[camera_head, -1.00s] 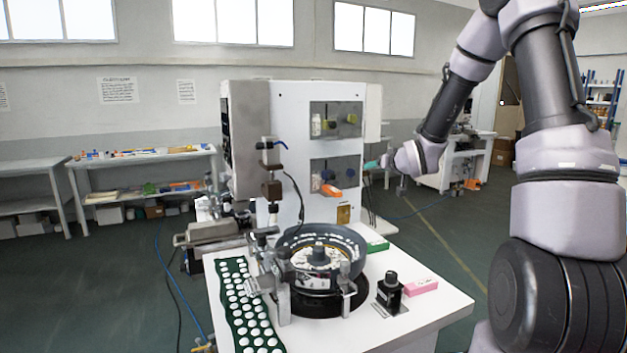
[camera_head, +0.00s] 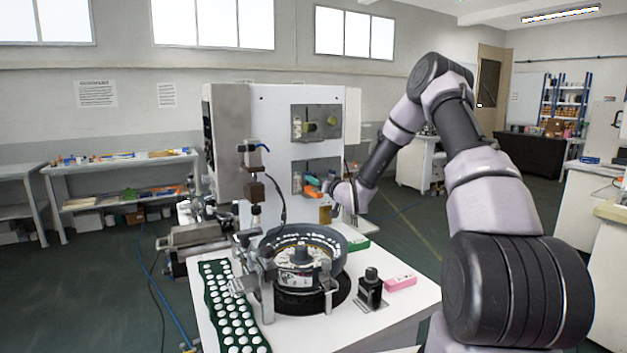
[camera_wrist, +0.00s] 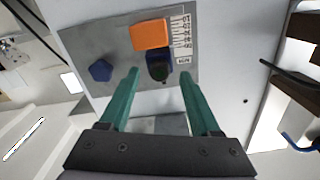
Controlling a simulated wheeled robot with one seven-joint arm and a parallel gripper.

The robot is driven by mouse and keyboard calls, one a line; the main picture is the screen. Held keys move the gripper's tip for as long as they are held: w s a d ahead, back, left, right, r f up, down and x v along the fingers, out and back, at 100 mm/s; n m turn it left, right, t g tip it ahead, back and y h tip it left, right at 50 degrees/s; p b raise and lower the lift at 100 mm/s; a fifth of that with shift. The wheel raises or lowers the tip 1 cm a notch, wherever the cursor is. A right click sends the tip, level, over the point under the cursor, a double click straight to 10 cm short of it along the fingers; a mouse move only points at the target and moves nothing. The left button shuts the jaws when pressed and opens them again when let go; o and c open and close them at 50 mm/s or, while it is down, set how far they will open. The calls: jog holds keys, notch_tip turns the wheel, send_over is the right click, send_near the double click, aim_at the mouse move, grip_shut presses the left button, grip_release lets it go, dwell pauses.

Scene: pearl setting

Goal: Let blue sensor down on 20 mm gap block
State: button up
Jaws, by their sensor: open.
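My gripper (camera_wrist: 160,76) is open, its two green fingers pointing at a grey panel (camera_wrist: 120,24) with a marked scale. Between and just beyond the fingertips is a small dark blue piece with a dark rounded front (camera_wrist: 158,66), probably the blue sensor; neither finger visibly touches it. It lies against an orange block (camera_wrist: 151,34), perhaps the gap block; whether it rests on it I cannot tell. A separate blue hexagonal piece (camera_wrist: 101,71) is to the left. In the head view my gripper (camera_head: 316,185) is at the machine's lower recess, where the sensor is too small to make out.
The white machine (camera_head: 270,140) stands behind a round feeder bowl (camera_head: 340,262) on a white table (camera_head: 400,312). A black fixture (camera_head: 371,288) and a pink block (camera_head: 400,282) sit right of the bowl.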

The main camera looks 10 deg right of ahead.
aim_at(314, 189)
jog(key=shift+x, duration=1.6)
jog(key=shift+c, duration=0.3)
grip_shut()
jog(key=shift+f, duration=1.3)
jog(key=shift+o, duration=0.3)
grip_release()
jog(key=v, duration=1.1)
jog(key=shift+r, duration=0.1)
